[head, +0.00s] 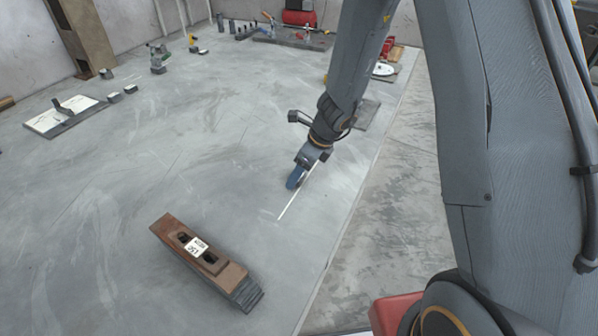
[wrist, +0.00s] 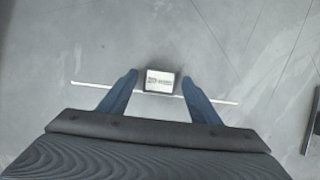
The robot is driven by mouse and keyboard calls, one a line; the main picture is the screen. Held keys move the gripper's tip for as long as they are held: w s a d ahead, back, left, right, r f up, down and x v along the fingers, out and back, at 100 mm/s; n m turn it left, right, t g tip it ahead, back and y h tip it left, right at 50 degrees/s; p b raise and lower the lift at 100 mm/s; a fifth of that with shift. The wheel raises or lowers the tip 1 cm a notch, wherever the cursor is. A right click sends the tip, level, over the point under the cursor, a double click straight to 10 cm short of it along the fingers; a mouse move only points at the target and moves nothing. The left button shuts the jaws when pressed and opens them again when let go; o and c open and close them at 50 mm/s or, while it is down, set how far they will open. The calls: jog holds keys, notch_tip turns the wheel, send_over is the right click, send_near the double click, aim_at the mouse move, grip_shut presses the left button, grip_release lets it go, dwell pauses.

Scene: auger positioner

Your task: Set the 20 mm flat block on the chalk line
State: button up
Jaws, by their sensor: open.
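In the wrist view a small dark block with a pale labelled top (wrist: 160,82) stands between the two blue fingers of my gripper (wrist: 160,84). A gap shows on both sides of it, so the fingers do not touch it. The white chalk line (wrist: 88,83) runs across the floor on both sides of the block, and the block's near edge lies at or over it; the label is too small to read. In the head view my gripper (head: 296,178) is low over the floor at the chalk line (head: 290,203). The block is hidden there behind the gripper.
A white board with a trowel (head: 66,114) lies at the left. Several tools stand along the back wall. The floor around the line is mostly clear; a slab edge (head: 352,215) runs at the right.

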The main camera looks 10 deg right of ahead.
jog(key=shift+r, duration=0.1)
jog(key=shift+r, duration=0.3)
jog(key=p+v, duration=0.1)
jog(key=v, duration=0.9)
jog(key=s+d+r+n+h, duration=0.1)
jog(key=s+d+n, duration=0.3)
jog(key=s+n, duration=0.5)
jog(key=s+d+r+n+g+h, duration=0.1)
jog(key=s+d+r+n, duration=0.3)
jog(key=s+n, duration=0.5)
jog(key=n+h, duration=0.1)
jog(key=n, duration=0.5)
jog(key=shift+d+r+n+h, duration=0.2)
jog(key=shift+r+n+h, duration=0.1)
jog(key=shift+n, duration=0.1)
